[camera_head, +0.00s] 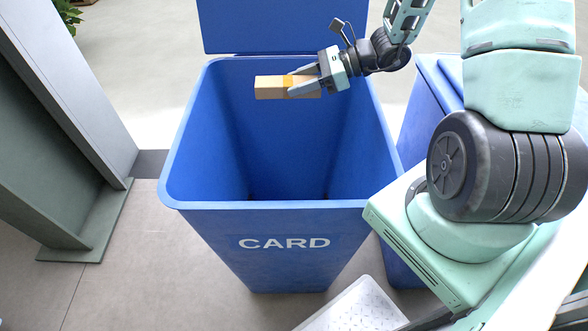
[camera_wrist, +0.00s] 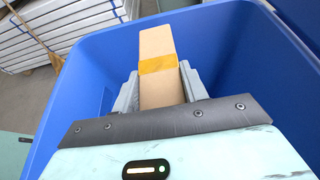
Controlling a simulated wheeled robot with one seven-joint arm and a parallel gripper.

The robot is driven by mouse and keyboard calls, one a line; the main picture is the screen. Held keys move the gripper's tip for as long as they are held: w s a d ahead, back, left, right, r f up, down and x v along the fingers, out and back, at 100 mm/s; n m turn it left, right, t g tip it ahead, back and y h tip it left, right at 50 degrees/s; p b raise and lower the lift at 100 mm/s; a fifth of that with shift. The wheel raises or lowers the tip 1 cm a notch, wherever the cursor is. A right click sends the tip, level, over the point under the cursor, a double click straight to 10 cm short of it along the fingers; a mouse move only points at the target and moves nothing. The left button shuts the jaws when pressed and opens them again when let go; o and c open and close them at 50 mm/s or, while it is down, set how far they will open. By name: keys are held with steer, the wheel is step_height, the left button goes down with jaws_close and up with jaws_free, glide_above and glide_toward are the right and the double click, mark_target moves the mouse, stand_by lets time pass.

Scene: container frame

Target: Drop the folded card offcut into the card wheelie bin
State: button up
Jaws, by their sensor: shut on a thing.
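The folded card offcut (camera_head: 268,87) is a small brown block with a yellow-orange band around it. My gripper (camera_head: 304,81) is shut on it near the band and holds it level over the mouth of the card wheelie bin (camera_head: 290,205). The bin is blue, marked CARD in white, with its lid (camera_head: 280,25) standing open at the back. In the wrist view, the offcut (camera_wrist: 157,45) sticks out between the two grey fingers (camera_wrist: 160,88), with the blue bin rim (camera_wrist: 75,60) around it. The bin's inside looks empty where I can see it.
Another blue bin (camera_head: 425,110) stands close on the right, partly hidden by my arm. A grey-green steel post (camera_head: 60,130) stands at the left. A white perforated surface (camera_head: 355,308) is at the front. Stacked white slabs (camera_wrist: 65,25) and a broom (camera_wrist: 48,50) show in the wrist view.

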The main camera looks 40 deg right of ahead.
steer(key=o, duration=1.1)
steer(key=shift+c, duration=0.2)
steer(key=v, duration=1.7)
steer(key=shift+d+r, duration=0.1)
